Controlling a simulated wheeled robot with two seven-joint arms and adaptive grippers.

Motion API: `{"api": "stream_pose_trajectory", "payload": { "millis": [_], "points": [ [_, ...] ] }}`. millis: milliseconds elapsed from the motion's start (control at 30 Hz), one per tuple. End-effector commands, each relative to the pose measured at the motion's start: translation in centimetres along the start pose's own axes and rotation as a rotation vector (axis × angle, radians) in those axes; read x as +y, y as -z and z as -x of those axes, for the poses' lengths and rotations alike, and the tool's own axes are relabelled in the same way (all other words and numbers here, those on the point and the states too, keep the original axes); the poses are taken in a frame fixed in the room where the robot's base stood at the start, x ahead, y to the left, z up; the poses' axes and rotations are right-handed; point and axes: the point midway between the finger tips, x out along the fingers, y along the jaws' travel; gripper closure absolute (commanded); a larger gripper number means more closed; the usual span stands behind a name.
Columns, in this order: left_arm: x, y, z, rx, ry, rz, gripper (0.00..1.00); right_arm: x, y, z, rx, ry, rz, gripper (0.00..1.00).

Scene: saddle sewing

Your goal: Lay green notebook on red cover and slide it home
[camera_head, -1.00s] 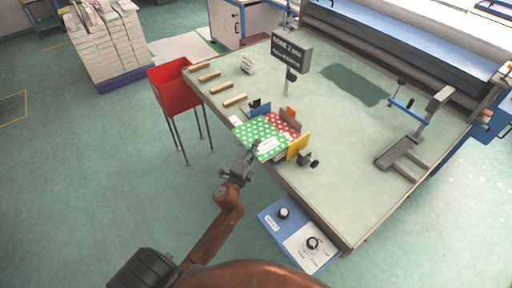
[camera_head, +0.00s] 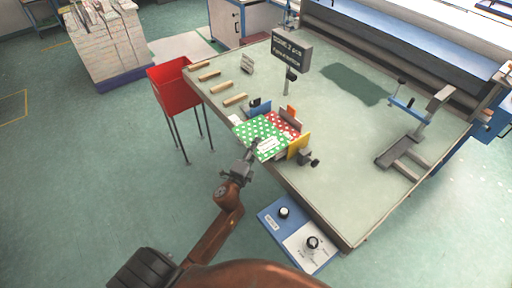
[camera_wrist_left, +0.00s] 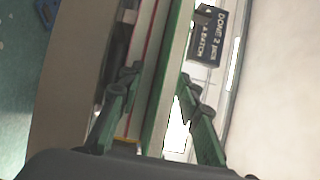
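The green notebook (camera_head: 262,135), white-spotted with a pale label, lies over the red spotted cover (camera_head: 283,124) at the table's near edge. A strip of red shows along its far right side. My left gripper (camera_head: 256,148) is at the notebook's near edge. In the left wrist view the fingers of the left gripper (camera_wrist_left: 158,85) stand on both sides of the notebook's green edge (camera_wrist_left: 166,85), their tips close against the stack. A thin red line runs beside it; the exact contact is partly hidden. My right gripper is not in view.
Blue, orange and yellow (camera_head: 299,146) guides and a dark clamp knob (camera_head: 314,162) surround the stack. A sign (camera_head: 291,53) stands behind it. A red bin (camera_head: 174,90) is left of the table; a blue-white control box (camera_head: 298,237) is in front. The middle tabletop is clear.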

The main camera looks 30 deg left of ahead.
Motion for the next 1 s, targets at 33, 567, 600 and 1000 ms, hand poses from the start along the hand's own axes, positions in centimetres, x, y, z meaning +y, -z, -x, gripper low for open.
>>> {"api": "stream_pose_trajectory", "payload": {
  "millis": [33, 567, 600, 1000],
  "points": [
    [0.0, -0.1, 0.1, 0.000, 0.000, 0.000, 0.68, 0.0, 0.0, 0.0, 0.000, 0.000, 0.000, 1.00],
    [-0.1, -1.3, 2.3, -0.001, 0.000, -0.001, 0.68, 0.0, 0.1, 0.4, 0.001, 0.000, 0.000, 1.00],
    [-0.1, -1.4, 2.4, -0.001, 0.000, 0.000, 0.68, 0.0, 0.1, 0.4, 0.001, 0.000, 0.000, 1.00],
    [-0.1, -2.3, 4.1, -0.001, 0.001, 0.000, 0.68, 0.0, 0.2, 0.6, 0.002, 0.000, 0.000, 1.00]
  ]
}}
